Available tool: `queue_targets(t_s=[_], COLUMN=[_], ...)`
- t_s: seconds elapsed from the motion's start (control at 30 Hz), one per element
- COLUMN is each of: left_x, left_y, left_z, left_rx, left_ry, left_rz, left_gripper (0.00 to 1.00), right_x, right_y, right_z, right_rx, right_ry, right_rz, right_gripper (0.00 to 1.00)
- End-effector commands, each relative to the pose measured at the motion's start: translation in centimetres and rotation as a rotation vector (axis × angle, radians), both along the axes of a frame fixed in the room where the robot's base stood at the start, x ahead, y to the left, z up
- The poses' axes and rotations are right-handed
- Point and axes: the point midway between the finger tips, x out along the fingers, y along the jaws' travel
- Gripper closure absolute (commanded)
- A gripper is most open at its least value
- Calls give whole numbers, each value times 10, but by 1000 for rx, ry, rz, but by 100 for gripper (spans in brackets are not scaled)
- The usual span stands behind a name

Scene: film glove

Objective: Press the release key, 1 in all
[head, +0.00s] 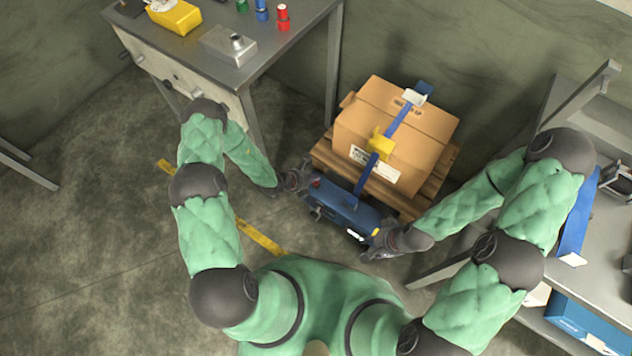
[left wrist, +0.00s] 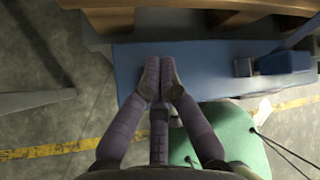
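A blue unit (head: 340,205) lies low at the front edge of a pallet; it fills the middle of the left wrist view (left wrist: 195,75). A small pale patch (head: 355,237) shows near its right end; I cannot tell whether this is the release key. My left gripper (head: 303,181) is at the unit's left end. In the left wrist view its fingertips (left wrist: 159,72) are together over the blue surface, with nothing visible between them; contact is unclear. My right gripper (head: 374,243) is at the unit's right end, and its fingers are too small to read.
A cardboard box (head: 425,128) with a blue strap and yellow buckle (head: 380,145) sits on the wooden pallet (head: 335,160). A grey table (head: 285,50) stands at upper left with bottles and a metal box. A bench (head: 610,235) stands at right. Yellow tape (head: 258,237) marks the floor.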

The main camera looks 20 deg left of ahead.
Motion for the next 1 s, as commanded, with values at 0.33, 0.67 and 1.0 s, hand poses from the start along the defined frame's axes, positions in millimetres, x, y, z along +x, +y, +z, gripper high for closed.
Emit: queue_targets(t_s=[0.33, 0.67, 1.0], left_x=[0, 0, 0], left_y=[0, 0, 0], left_z=[-8, -8, -11], left_rx=[0, 0, 0], left_ry=[0, 0, 0], left_rz=[0, 0, 0], left_gripper=[100, 100, 100], right_x=[0, 0, 0], right_y=[0, 0, 0], right_z=[-5, -4, -6], right_rx=[0, 0, 0], right_ry=[0, 0, 0], right_rz=[0, 0, 0], right_gripper=[60, 60, 60])
